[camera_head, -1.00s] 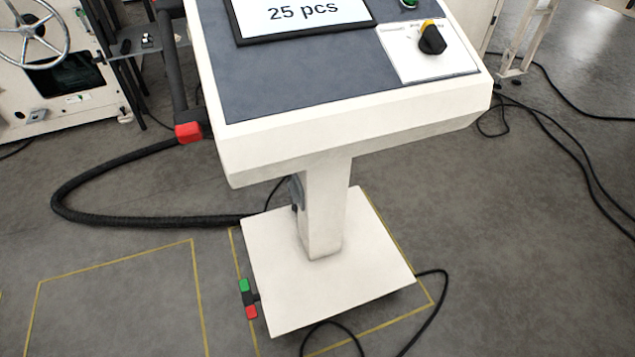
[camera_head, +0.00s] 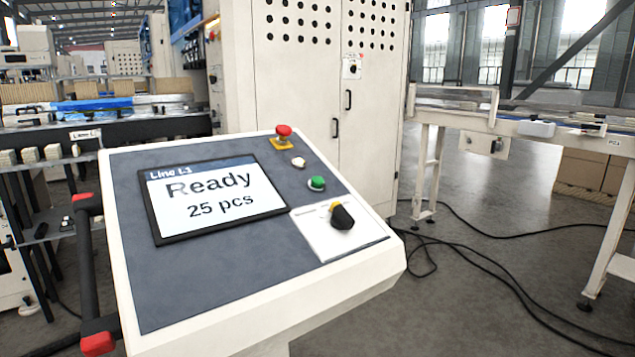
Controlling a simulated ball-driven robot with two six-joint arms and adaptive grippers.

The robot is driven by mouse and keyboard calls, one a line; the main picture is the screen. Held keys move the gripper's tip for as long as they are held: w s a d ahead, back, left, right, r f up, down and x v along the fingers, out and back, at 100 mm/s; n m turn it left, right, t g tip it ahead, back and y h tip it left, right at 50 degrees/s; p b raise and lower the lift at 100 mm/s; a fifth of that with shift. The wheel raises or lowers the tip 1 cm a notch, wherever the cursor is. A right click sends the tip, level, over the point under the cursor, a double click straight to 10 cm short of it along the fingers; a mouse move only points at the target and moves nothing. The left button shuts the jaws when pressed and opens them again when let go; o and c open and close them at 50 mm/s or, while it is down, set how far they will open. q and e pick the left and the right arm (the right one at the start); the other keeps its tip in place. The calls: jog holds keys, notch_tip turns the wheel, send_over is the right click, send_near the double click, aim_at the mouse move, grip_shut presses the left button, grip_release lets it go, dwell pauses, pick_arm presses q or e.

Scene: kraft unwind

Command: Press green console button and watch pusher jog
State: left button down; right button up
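The console (camera_head: 200,285) stands close in front of me with its sloped grey panel facing up. Its green button (camera_head: 317,183) sits on the right part of the panel, below a small white button (camera_head: 299,162) and a red emergency stop (camera_head: 284,134) on a yellow base. A black selector knob (camera_head: 342,217) on a white plate is below the green button. The screen (camera_head: 228,197) reads "Line L1", "Ready", "25 pcs". I cannot make out the pusher. Neither gripper is in view.
A black rail with red ends (camera_head: 86,270) runs along the console's left side. A tall cream cabinet (camera_head: 370,120) stands behind. A conveyor frame (camera_head: 540,125) is at the right. Black cables (camera_head: 470,250) lie on the floor at the right, with open floor around them.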

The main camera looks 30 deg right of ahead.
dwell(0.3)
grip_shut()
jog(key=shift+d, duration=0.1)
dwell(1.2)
